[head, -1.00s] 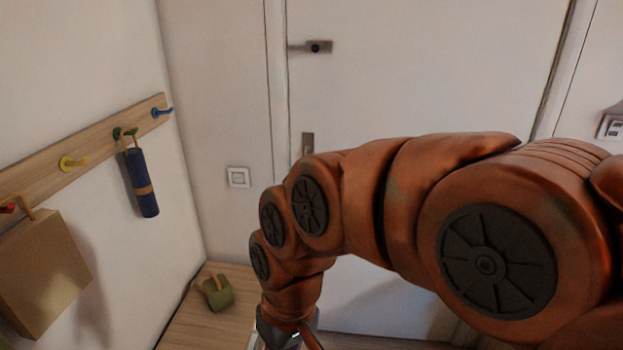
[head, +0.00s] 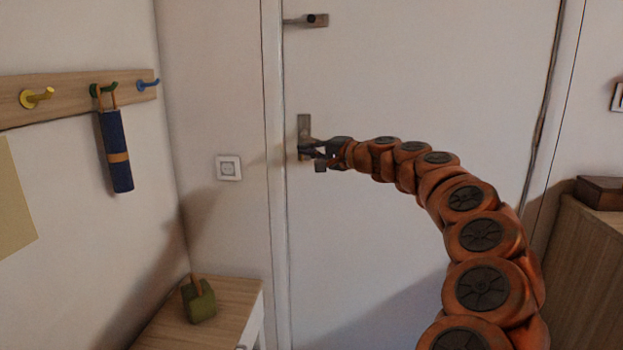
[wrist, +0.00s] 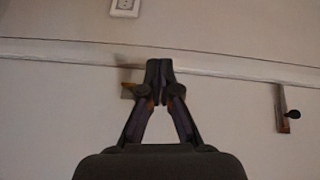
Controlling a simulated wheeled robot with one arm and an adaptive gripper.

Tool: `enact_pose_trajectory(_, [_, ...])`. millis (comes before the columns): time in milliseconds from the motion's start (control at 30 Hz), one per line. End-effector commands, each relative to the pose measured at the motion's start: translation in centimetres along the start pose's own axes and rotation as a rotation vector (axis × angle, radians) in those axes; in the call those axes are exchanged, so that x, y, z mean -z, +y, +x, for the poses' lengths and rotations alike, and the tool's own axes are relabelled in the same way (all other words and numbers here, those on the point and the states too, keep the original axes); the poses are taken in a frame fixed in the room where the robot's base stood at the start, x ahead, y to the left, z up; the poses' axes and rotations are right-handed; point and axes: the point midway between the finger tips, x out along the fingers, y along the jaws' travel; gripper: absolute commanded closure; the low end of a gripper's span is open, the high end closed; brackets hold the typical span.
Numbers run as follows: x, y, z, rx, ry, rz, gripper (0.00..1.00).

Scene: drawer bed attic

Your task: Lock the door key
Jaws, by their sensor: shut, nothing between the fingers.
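The white door (head: 420,80) fills the middle of the head view. A metal lock plate (head: 304,125) sits near its left edge. My gripper (head: 304,152) is at the lower part of this plate, fingers shut with nothing between them. A small dark piece (head: 321,166) shows just below the gripper; I cannot tell if it is the key. In the wrist view the shut fingertips (wrist: 159,66) are in front of the door's edge. A brownish-yellow piece (wrist: 128,90) shows beside them, partly hidden. I cannot tell whether the fingers touch the lock.
A latch with a dark knob (head: 308,20) is higher on the door. A wall socket (head: 229,168) is left of the frame. A low wooden cabinet (head: 235,298) bears a green object (head: 198,301). A wooden hook rail (head: 65,96) holds a blue rolled item (head: 116,150).

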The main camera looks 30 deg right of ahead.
Motion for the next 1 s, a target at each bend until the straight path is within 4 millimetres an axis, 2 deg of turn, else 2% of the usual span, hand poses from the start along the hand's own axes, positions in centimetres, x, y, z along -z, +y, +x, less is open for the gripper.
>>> enact_pose_trajectory(33, [3.1,2.9,-0.9,0.015,0.066,0.036,1.00])
enact_pose_trajectory(100, [6.3,4.7,-2.2,0.029,0.136,0.071,1.00])
enact_pose_trajectory(200, [9.2,6.5,-3.6,0.041,0.200,0.105,1.00])
enact_pose_trajectory(300, [10.6,7.3,-4.3,0.047,0.230,0.120,1.00])
enact_pose_trajectory(733, [10.9,7.2,-4.4,0.048,0.238,0.122,1.00])
enact_pose_trajectory(1000, [11.4,7.4,-2.6,0.045,0.240,0.121,1.00])
